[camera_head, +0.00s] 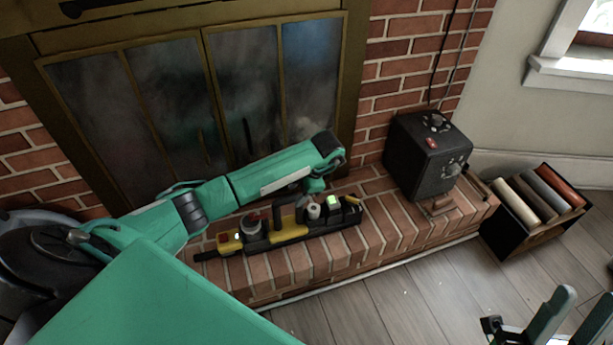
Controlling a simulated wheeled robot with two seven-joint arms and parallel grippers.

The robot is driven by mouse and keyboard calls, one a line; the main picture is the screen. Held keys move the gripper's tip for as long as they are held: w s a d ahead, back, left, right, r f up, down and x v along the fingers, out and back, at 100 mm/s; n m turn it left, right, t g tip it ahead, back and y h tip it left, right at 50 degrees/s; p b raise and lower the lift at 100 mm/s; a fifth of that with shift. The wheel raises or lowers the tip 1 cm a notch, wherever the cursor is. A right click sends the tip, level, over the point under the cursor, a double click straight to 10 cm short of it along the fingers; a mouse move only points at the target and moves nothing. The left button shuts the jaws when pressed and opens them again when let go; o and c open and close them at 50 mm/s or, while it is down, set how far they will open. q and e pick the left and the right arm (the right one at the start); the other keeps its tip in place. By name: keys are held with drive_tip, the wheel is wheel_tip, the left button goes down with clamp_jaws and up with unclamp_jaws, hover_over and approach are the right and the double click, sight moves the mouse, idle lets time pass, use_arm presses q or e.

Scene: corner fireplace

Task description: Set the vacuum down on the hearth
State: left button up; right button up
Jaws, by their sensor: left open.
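The vacuum (290,236), a long black and yellow device with red and green parts, lies on the brick hearth (428,230) in the head view. Its long side runs roughly along the hearth. My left arm reaches across from the left, above it. My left gripper (315,187) points down at the vacuum's upper side and is open. The wrist partly hides the fingertips, and I cannot tell whether they touch it. My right gripper (568,318) is at the lower right, over the floor, with its fingers apart and nothing seen between them.
A black box with knobs (425,155) stands at the hearth's right end. A black crate with coloured rolls (540,203) is on the floor beside it. Glass fireplace doors (245,85) rise behind the hearth. The wooden floor (400,295) in front is clear.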

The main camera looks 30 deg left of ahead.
use_arm(q)
drive_tip(key=p+v, duration=0.3)
drive_tip(key=v, duration=0.7)
drive_tip(key=shift+r+p, duration=0.3)
use_arm(e)
drive_tip(key=w+a+f+g+h, duration=0.1)
drive_tip(key=w+a+f+g, duration=0.1)
drive_tip(key=f+g, duration=0.3)
drive_tip(key=w+a+f+g, duration=0.3)
drive_tip(key=f+g, duration=0.2)
drive_tip(key=f, duration=0.3)
drive_tip(key=shift+f+h, duration=0.2)
drive_tip(key=shift+h, duration=0.2)
